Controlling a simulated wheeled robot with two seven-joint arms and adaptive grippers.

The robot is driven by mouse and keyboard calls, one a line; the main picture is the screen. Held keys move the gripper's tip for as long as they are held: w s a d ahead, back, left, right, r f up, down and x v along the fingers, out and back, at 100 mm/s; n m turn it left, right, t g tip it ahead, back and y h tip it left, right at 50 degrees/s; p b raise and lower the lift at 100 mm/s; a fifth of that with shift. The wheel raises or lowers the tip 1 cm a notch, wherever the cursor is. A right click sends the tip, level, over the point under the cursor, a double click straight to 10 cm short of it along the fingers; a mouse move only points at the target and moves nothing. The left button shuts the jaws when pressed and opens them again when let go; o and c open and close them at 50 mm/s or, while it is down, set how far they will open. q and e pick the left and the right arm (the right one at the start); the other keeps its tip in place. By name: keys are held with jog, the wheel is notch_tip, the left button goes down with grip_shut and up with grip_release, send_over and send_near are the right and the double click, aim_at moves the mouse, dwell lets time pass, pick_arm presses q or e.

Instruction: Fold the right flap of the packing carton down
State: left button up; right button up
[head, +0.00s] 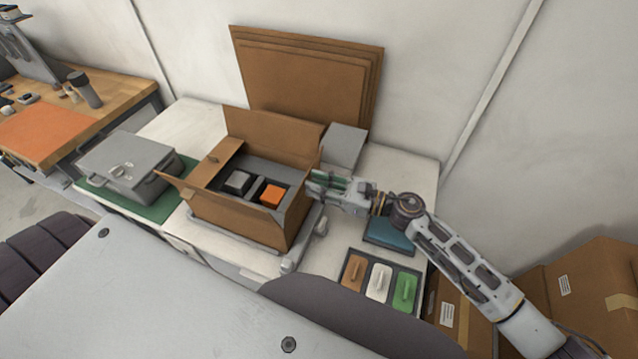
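The open brown packing carton (238,222) stands on the white table in the middle of the head view. Inside it are a grey block and an orange block (273,194) in dark grey compartments. Its right flap (305,182) stands up along the right side. The back flap (268,129) also stands up. My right gripper (318,183) is at the outer right side of the right flap, at its upper part. Whether it touches the flap is unclear, and its finger gap is too small to read. My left gripper is out of view.
A grey lidded case (129,167) sits on a green mat at the left. A dark tray (352,267) with brown, white and green pieces lies at front right, near a blue item (389,234). Flat cardboard sheets (310,78) lean on the wall behind.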

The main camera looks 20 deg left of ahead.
grip_shut()
jog(key=shift+w, duration=0.1)
dwell(0.5)
